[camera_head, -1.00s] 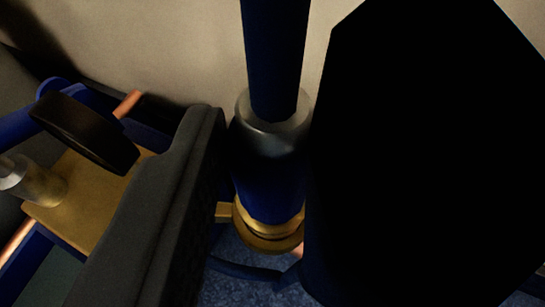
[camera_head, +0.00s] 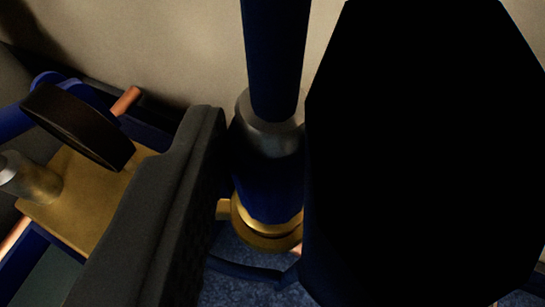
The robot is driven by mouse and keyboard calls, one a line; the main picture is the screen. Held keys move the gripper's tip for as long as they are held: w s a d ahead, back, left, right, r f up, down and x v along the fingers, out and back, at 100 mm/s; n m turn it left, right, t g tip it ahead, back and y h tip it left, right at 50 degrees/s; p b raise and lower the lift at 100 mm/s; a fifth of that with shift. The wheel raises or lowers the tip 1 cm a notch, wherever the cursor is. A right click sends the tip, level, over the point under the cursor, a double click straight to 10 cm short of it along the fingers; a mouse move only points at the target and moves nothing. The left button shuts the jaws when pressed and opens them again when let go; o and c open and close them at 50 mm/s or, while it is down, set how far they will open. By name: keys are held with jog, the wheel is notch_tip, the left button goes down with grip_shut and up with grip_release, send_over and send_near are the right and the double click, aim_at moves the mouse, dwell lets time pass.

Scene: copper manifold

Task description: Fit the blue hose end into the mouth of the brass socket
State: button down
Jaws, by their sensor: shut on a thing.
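The blue hose (camera_head: 274,60) comes down from the top of the view into a grey metal collar (camera_head: 268,128). Below the collar is the blue hose end (camera_head: 268,192). My gripper (camera_head: 255,165) is shut on the hose end at the collar, with a dark grey ridged finger on the left and a black finger on the right. The brass socket (camera_head: 262,238) shows just under the hose end, as a ring with a short stub to its left. The hose end's lower edge overlaps the socket's mouth in the picture. I cannot tell whether it is inside or just above it.
At left a brass plate (camera_head: 85,205) carries a metal cylinder (camera_head: 28,178), with a dark round handle (camera_head: 78,125) above it. Copper pipe (camera_head: 126,100) and blue framing lie around it. A pale wall (camera_head: 180,50) stands behind. Speckled blue floor (camera_head: 235,285) shows below.

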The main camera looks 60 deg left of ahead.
jog(key=shift+f, duration=0.35)
jog(key=c, duration=1)
grip_release()
jog(key=shift+c, duration=0.2)
jog(key=p+v, duration=0.3)
jog(key=v, duration=1)
jog(key=shift+s+d+r, duration=0.15)
jog(key=shift+s+d, duration=0.05)
jog(key=shift+s, duration=0.1)
jog(key=shift+r+p, duration=0.1)
jog(key=shift+p, duration=0.25)
